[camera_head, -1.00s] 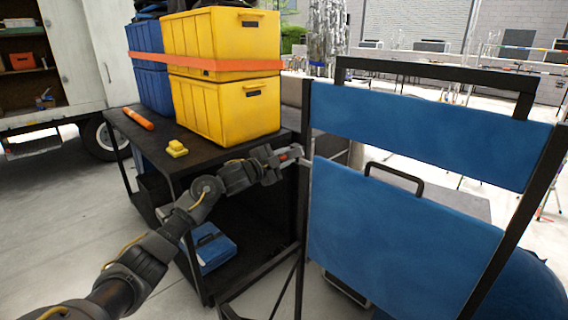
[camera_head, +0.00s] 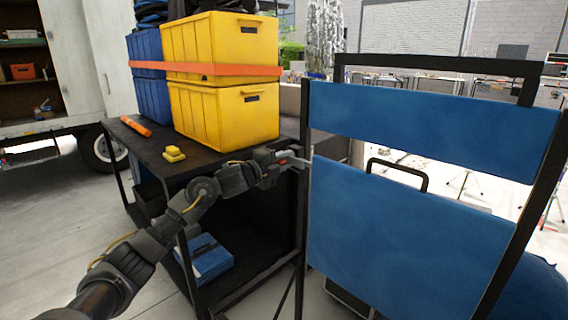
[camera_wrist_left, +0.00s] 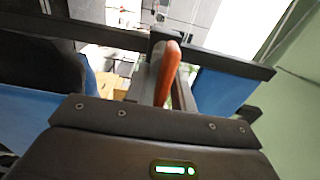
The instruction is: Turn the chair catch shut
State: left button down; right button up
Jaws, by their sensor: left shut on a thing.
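The folding chair has blue fabric panels on a black frame (camera_head: 304,190) and stands upright at the right in the head view. The chair catch (camera_wrist_left: 168,68) shows in the left wrist view as an orange-red lever beside a dark frame bar. My left gripper (camera_head: 296,162) is at the chair's left upright, level with the gap between the two blue panels. It is shut on the catch; the fingers are partly hidden in the wrist view. The catch's exact angle is hard to tell. My right gripper is not in view.
A black cart (camera_head: 147,143) stands close left of the chair. It carries yellow crates (camera_head: 222,113) and blue crates (camera_head: 152,92) with an orange strap, a yellow block (camera_head: 174,154) and an orange tool (camera_head: 136,126). An open truck (camera_head: 75,80) stands behind at left.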

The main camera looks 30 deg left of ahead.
pick_arm(q)
jog(key=shift+f, duration=0.1)
jog(key=c, duration=1.5)
grip_release()
jog(key=shift+s, duration=0.1)
jog(key=shift+s+a, duration=0.15)
jog(key=shift+s, duration=0.15)
jog(key=b+v, duration=0.2)
jog(key=v, duration=0.8)
jog(key=shift+b, duration=0.4)
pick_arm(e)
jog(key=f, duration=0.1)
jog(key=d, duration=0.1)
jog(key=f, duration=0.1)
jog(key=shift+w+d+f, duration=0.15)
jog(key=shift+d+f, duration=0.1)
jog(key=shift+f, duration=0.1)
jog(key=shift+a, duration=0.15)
